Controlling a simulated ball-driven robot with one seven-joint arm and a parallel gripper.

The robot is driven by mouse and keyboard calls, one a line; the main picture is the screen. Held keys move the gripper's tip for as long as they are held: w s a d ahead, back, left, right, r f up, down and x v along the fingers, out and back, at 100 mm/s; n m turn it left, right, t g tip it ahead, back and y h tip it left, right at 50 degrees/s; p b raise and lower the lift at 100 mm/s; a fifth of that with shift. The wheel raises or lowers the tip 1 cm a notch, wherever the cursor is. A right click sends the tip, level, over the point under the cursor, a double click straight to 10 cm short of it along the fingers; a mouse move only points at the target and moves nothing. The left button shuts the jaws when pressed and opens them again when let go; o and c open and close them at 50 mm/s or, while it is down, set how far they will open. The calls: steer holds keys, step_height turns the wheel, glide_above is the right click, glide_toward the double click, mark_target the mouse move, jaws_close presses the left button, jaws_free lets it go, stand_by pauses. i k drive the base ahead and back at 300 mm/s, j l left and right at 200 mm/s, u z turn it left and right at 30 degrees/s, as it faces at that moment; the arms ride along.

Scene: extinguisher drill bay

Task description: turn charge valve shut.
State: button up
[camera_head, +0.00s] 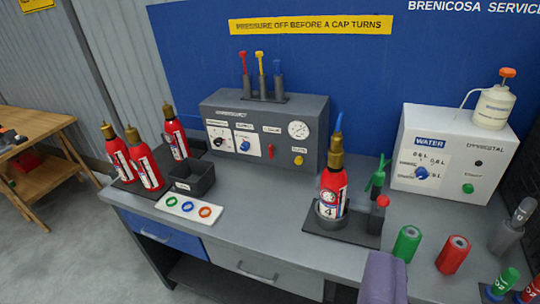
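The grey charging box (262,112) stands at the back of the bench. Its front carries a dark knob (220,142), a blue knob (243,146), a red lever (270,151), a round gauge (298,129) and a yellow button (298,160). The labels are too small to read, so I cannot tell which control is the charge valve or how it is set. A red extinguisher (333,186) marked 4 stands upright in a holder in front of the box's right end, with a blue piece above its brass top. My gripper's fingers are not visible.
Three red extinguishers (144,166) stand at the left beside a black bin (190,180) and a tray of coloured rings (189,208). A white WATER box (455,150) stands right. Green (407,243) and red (453,254) cylinders stand front right. A purple-grey shape (384,280) blocks the bottom edge.

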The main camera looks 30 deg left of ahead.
mark_target(271, 147)
steer(key=i+j, duration=0.2)
steer(key=j, duration=0.15)
steer(key=i+j, duration=0.15)
steer(key=j, duration=0.2)
steer(key=i+j, duration=0.2)
steer(key=j, duration=0.15)
steer(key=i+j, duration=0.65)
steer(key=j, duration=0.15)
steer(key=i+j, duration=0.65)
steer(key=j, duration=0.15)
